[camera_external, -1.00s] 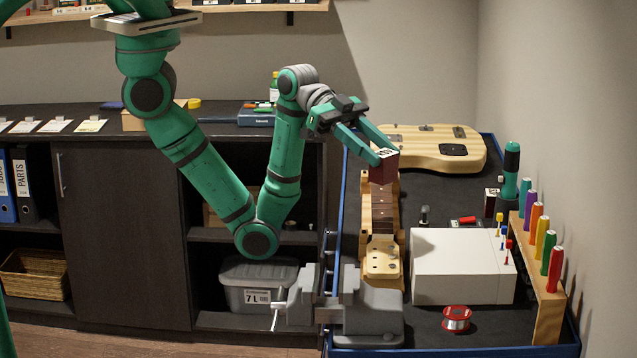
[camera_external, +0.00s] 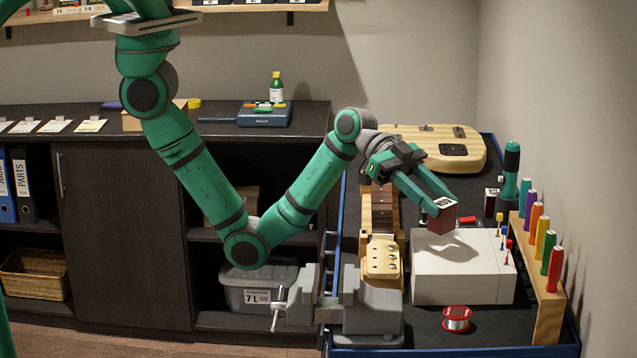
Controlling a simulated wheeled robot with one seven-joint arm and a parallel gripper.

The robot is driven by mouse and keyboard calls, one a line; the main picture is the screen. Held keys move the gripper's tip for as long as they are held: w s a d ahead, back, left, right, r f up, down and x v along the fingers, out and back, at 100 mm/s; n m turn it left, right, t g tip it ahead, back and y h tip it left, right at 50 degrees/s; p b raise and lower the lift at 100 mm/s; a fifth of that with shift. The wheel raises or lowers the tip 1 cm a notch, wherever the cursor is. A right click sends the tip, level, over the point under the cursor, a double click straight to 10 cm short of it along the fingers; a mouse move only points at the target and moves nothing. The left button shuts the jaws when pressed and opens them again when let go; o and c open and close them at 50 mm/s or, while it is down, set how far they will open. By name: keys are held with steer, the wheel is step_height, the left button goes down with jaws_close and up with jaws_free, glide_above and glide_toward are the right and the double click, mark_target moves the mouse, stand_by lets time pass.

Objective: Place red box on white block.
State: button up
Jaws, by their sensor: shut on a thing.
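The red box (camera_external: 441,221), dark red with a white printed top, is held between the fingertips of my gripper (camera_external: 437,204). My gripper is shut on it and comes in from the upper left. The white block (camera_external: 462,282) is a large white box on the dark bench top. The red box hangs above the block's rear left part, and a shadow lies on the block's top below it. They look apart, but the exact gap is hard to tell.
A wooden rack (camera_external: 551,305) with several coloured screwdrivers stands right of the block. Small tools stand at the block's right edge. A red-and-white spool (camera_external: 456,318) lies in front. A guitar neck in a grey vise (camera_external: 367,318) is on the left. A guitar body (camera_external: 430,147) lies behind.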

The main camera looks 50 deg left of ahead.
mark_target(440, 219)
steer(key=shift+w+d+f, duration=0.15)
steer(key=shift+d+f, duration=0.2)
steer(key=shift+f, duration=0.1)
steer(key=shift+w+d+f, duration=0.1)
steer(key=shift+f, duration=1.55)
steer(key=shift+f, duration=0.1)
steer(key=o, duration=1.2)
steer(key=shift+c, duration=0.2)
steer(key=shift+a+r, duration=0.2)
steer(key=shift+a, duration=0.05)
steer(key=v, duration=1.1)
steer(key=shift+a, duration=0.3)
